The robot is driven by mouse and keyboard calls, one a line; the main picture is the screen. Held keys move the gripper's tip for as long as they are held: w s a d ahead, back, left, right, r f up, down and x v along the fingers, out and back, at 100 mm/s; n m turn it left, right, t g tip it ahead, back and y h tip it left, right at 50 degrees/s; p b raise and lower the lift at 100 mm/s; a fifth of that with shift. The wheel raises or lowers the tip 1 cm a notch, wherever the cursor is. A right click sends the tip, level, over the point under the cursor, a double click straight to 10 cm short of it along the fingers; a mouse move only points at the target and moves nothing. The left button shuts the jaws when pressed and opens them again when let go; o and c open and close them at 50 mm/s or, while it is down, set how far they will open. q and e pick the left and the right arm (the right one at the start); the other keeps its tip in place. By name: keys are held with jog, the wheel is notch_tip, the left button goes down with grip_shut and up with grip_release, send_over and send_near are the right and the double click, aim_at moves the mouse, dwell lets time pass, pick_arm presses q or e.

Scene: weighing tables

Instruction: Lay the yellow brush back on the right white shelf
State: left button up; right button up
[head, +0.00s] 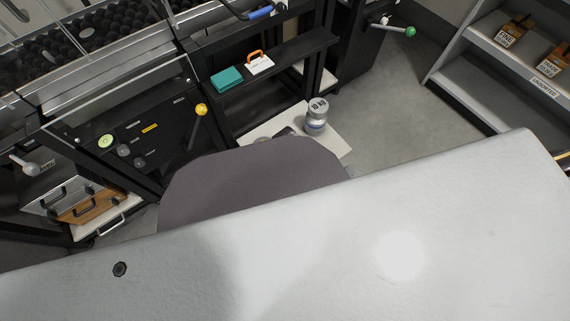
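I cannot make out a yellow brush in the head view. A pale grey-white shelf unit (463,77) stands at the upper right, cut off by the picture edge. Its upper board carries small brown wooden holders with white labels, one reading FINE (513,31) and another beside it (551,64). The board's front edge has an UNSORTED label (544,87). Neither of my grippers is in view. A large pale surface fills the foreground and hides what lies below it.
A dark machine with a yellow-knobbed lever (201,110) stands at the left. A black shelf (285,62) holds a teal box (227,78) and an orange-handled white item (259,62). A 10 KG weight (316,117) stands on a low white board. Grey floor (398,105) is clear between.

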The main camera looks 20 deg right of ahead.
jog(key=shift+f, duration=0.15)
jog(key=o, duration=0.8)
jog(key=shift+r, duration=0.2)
